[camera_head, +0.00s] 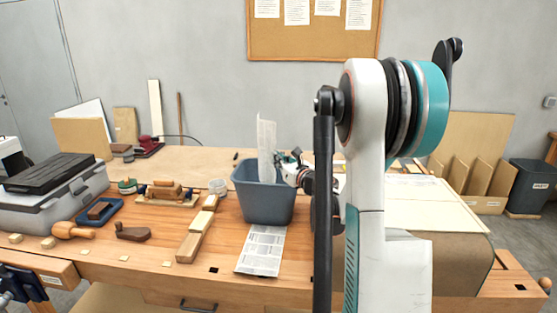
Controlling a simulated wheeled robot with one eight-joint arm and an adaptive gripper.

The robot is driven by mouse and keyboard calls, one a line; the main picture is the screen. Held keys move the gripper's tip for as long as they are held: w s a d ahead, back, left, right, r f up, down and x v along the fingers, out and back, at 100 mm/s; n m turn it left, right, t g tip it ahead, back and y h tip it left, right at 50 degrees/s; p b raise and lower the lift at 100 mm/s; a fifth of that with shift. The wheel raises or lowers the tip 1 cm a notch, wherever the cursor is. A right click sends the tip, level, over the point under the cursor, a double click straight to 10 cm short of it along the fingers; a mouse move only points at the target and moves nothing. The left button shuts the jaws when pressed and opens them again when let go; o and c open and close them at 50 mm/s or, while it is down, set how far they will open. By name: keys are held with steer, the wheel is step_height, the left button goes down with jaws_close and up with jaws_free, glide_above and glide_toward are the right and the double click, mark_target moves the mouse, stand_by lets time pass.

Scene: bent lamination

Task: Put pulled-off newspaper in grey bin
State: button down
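The grey bin (264,203), blue-grey and open-topped, stands on the workbench in the middle of the view. A pale printed newspaper sheet (266,140) stands upright at the bin's opening, its lower end hidden behind the front rim. My gripper (283,162) is at the bin's right rim, pointing left, close beside the sheet's right edge. Its fingertips are too small to show whether they grip the sheet or are apart from it. Another printed sheet (262,250) lies flat on the bench in front of the bin.
Wooden blocks (197,228), a clear jar (218,187) and planes (165,192) are left of the bin. A grey toolbox (55,195) is at far left. A pale board (425,205) lies right, behind my arm. Another dark bin (530,187) stands on the floor at far right.

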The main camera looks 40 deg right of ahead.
steer(key=c, duration=1.7)
jaws_free()
steer(key=v, duration=1.2)
